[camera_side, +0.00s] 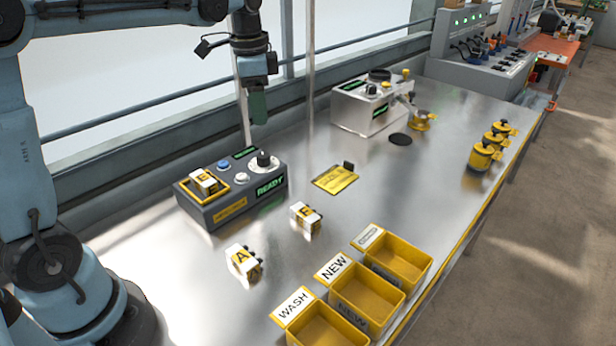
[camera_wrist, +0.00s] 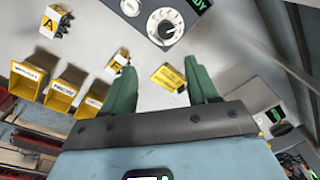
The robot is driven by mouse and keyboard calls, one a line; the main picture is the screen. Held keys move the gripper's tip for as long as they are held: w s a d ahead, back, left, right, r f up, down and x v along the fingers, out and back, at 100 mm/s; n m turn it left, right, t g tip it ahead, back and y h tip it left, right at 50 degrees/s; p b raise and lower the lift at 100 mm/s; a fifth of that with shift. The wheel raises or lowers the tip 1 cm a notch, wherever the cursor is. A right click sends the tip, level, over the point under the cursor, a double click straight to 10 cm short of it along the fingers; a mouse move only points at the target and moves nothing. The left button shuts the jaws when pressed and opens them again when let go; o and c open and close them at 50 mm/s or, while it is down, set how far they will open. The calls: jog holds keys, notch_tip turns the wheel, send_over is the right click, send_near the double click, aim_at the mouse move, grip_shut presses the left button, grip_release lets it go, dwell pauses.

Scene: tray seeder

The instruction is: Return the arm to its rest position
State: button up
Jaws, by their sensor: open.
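My gripper (camera_side: 258,108) hangs in the air behind and above the dark control box, clear of the table. Its green fingers point down. In the wrist view the two fingers (camera_wrist: 162,85) are spread apart with nothing between them. My blue arm comes in from the left and top in the side view. The dark control box (camera_side: 232,196) has a dial, buttons and a green READY display. A yellow-and-white block marked E (camera_side: 204,182) sits in its yellow-rimmed slot. A second E block (camera_side: 306,217) and a block marked A (camera_side: 242,262) stand on the table.
Yellow bins (camera_side: 368,303) labelled WASH and NEW, plus a third, line the front edge. A yellow card (camera_side: 335,180) lies mid-table. A white machine (camera_side: 366,107) stands behind it, with a yellow pot (camera_side: 420,119) beside it. Several yellow pots (camera_side: 485,157) stand right. A window rail runs behind.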

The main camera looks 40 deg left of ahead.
jog(key=s+d+f+n+t, duration=0.2)
jog(key=s+d+n+t, duration=0.1)
jog(key=s, duration=0.3)
jog(key=s+d+f+n+t, duration=0.3)
jog(key=s+d+n, duration=0.1)
jog(key=s+d, duration=0.1)
jog(key=shift+s+d+f+n, duration=0.2)
jog(key=shift+s+d+n, duration=0.15)
jog(key=shift+s, duration=0.55)
